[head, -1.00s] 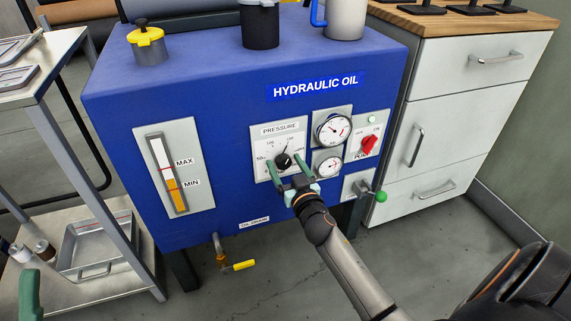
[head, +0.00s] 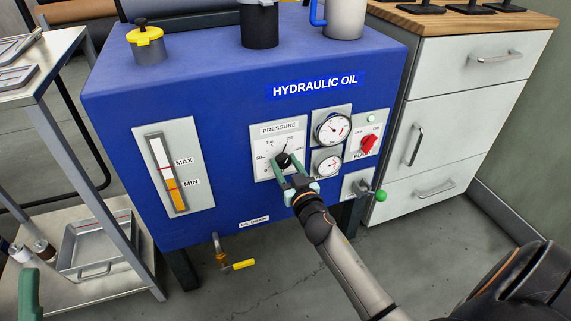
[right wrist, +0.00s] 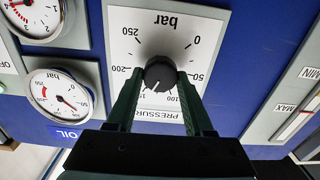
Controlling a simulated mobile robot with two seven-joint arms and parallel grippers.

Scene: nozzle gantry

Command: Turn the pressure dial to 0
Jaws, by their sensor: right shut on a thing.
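The pressure dial (head: 283,160) is a black knob on a white plate with a bar scale, on the front of the blue hydraulic oil tank. Its pointer tilts up and slightly right, close to the 150 mark. My right gripper (head: 283,167) is shut on the knob from the front and below. In the right wrist view the knob (right wrist: 160,73) sits between both green fingertips, with the scale upside down and 0 at the upper right. Of my left gripper (head: 28,295), only a green part shows at the lower left edge; its opening is hidden.
Two round gauges (head: 332,128) and a red pump switch (head: 368,145) lie right of the dial. A green-knobbed lever (head: 380,196) is lower right. A level gauge (head: 174,165) is at left. A yellow-handled drain valve (head: 243,265) hangs below. A metal cart (head: 120,275) stands left.

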